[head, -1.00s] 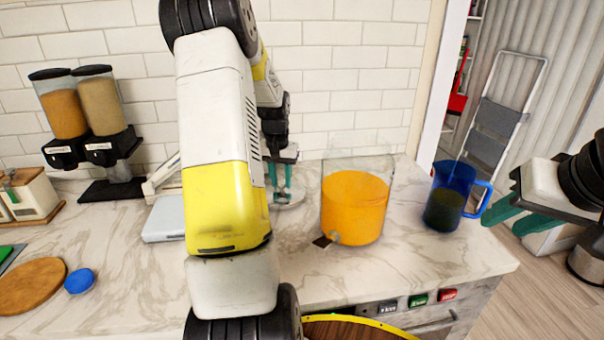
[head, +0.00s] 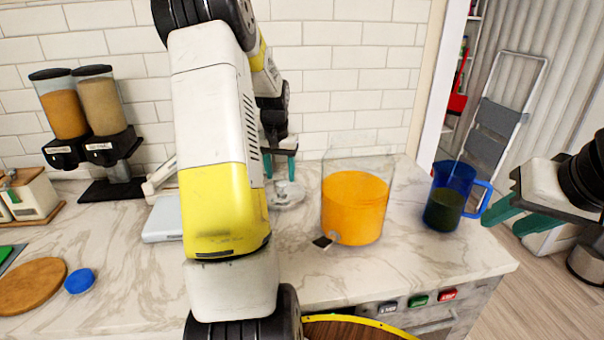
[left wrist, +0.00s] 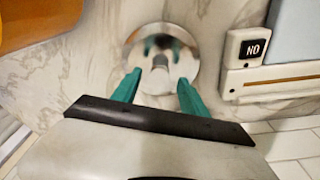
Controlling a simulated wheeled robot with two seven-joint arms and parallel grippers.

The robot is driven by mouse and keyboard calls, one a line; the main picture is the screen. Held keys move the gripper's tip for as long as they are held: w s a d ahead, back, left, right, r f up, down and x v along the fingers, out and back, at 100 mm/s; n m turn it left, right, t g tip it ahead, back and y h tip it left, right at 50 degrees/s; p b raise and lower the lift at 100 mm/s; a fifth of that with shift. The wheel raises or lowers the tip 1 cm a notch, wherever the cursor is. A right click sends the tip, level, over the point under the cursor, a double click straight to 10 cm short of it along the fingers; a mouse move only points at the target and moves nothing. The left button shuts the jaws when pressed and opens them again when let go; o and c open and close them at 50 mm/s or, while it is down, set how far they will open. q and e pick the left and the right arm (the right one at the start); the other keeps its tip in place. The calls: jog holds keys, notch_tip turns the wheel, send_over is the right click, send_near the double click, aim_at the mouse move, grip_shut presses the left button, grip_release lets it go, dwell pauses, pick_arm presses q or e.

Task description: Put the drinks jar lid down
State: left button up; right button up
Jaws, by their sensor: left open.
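The drinks jar lid (head: 287,196), a shiny round disc with a small knob, lies on the marble counter left of the drinks jar. It also shows in the left wrist view (left wrist: 183,66). The drinks jar (head: 355,205) is clear, lidless and holds orange drink. My left gripper (head: 281,167) is open and empty just above the lid; in the left wrist view its teal fingers (left wrist: 156,88) point at the lid, apart from its knob. My right gripper (head: 507,215) is at the right, beyond the blue jug, its teal fingers apart with nothing between them.
A blue jug (head: 446,197) with dark contents stands right of the jar. A pale blue scale-like device (head: 163,220) is left of the lid, partly behind my left arm. Cereal dispensers (head: 97,115), a round board (head: 32,285) and a blue cap (head: 79,281) are further left.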

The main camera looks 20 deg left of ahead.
aim_at(280, 194)
pick_arm(q)
notch_tip(280, 194, up, 9)
jog(key=s, duration=0.1)
jog(key=shift+s+d, duration=0.15)
jog(key=shift+s, duration=0.05)
dwell(0.4)
